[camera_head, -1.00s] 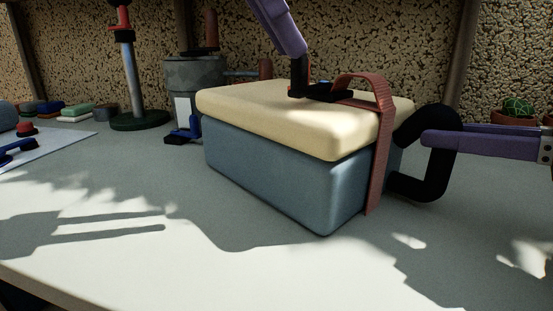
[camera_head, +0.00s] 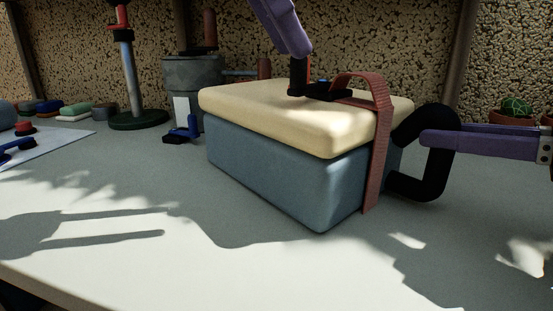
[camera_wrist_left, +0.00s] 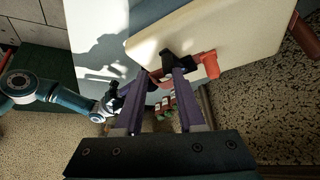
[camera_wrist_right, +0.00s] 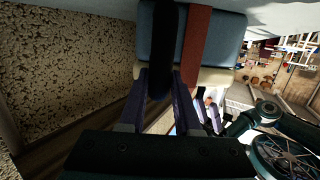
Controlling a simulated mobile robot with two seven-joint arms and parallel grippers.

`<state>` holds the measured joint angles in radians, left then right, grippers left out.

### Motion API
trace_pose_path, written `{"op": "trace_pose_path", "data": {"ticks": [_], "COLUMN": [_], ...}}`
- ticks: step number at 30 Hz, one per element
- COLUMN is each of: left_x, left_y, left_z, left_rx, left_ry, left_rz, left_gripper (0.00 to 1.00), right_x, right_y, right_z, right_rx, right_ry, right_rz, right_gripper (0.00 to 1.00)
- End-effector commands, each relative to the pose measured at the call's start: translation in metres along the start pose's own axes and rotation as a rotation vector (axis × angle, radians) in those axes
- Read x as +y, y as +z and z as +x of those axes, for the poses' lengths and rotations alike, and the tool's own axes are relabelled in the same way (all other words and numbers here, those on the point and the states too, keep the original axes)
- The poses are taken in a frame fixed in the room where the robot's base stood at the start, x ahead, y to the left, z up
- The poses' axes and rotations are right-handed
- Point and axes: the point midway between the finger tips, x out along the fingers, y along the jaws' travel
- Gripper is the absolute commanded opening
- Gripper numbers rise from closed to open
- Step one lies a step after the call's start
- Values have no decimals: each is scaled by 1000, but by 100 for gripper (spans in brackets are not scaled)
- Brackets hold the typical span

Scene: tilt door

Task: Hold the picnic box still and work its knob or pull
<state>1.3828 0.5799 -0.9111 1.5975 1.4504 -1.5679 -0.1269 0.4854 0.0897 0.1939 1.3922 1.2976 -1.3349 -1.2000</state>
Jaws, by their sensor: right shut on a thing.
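The picnic box, with a blue-grey body (camera_head: 270,170) and a cream lid (camera_head: 280,110), sits on the grey table. The lid lies on the body. A red strap (camera_head: 376,165) runs down its right end. My right gripper (camera_head: 438,140) is shut on the black side handle (camera_head: 432,187), which also shows between its fingers in the right wrist view (camera_wrist_right: 162,50). My left gripper (camera_head: 315,90) is at the lid top from above. In the left wrist view its fingers are apart beside a red pull (camera_wrist_left: 209,65) at the lid's edge. Fingertip contact is unclear.
A grey bucket (camera_head: 190,75) and a pole on a green base (camera_head: 138,121) stand behind the box. A small blue object (camera_head: 181,133) lies left of it. A potted cactus (camera_head: 515,106) is at far right. The front table is clear.

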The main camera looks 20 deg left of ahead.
Motion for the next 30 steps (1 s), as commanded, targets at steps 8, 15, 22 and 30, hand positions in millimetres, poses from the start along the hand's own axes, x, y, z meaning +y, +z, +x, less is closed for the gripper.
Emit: {"op": "trace_pose_path", "data": {"ticks": [8,15,22,30], "left_x": [2,1,1,1], "left_y": [6,-7,-14,-14], "left_z": [-3,-24,-35,-36], "left_rx": [-64,-60,-59,-58], "left_ry": [22,21,22,22], "left_rz": [-21,-17,-16,-16], "left_gripper": [57,57,57,57], "right_x": [-3,-2,-1,-1], "right_y": [6,6,6,6], "right_z": [1,0,0,0], "right_rx": [-10,-14,-15,-15], "right_ry": [-12,-7,-5,-3], "right_rz": [2,4,5,7], "right_gripper": [0,0,0,0]}}
